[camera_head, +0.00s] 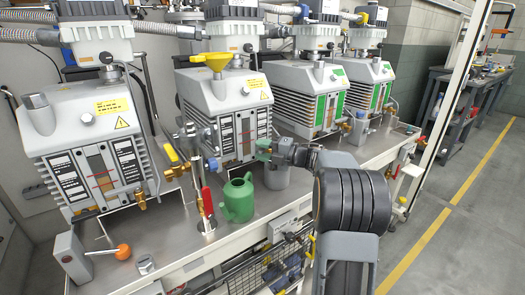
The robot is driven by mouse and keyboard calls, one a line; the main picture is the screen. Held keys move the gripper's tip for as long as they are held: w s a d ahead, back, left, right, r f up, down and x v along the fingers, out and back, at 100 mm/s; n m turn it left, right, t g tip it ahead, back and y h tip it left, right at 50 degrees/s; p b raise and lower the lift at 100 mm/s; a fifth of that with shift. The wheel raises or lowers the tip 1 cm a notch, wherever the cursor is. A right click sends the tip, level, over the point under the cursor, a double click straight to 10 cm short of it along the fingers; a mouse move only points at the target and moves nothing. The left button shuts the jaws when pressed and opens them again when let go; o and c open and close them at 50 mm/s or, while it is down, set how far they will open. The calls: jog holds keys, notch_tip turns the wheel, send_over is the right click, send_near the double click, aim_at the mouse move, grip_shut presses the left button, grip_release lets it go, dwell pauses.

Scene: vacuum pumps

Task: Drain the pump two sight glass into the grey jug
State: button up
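A grey jug (276,178) stands in front of this pump's right side, beside a green jug (237,201). My gripper (268,151) is just above the grey jug at the pump's front right corner, close to a small green part (262,145). Its fingertips are small and partly hidden, so I cannot tell whether they hold anything.
Another pump (85,135) stands left, and two more with green panels (318,110) stand right. A red-handled valve (207,200) rises left of the green jug. A grey box with an orange-knobbed lever (122,251) is at front left. Bare bench (180,235) lies between.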

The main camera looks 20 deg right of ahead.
jog(key=shift+s+d, duration=0.15)
jog(key=shift+v, duration=0.8)
jog(key=shift+d, duration=0.1)
jog(key=shift+b+v, duration=0.4)
jog(key=shift+v, duration=2.5)
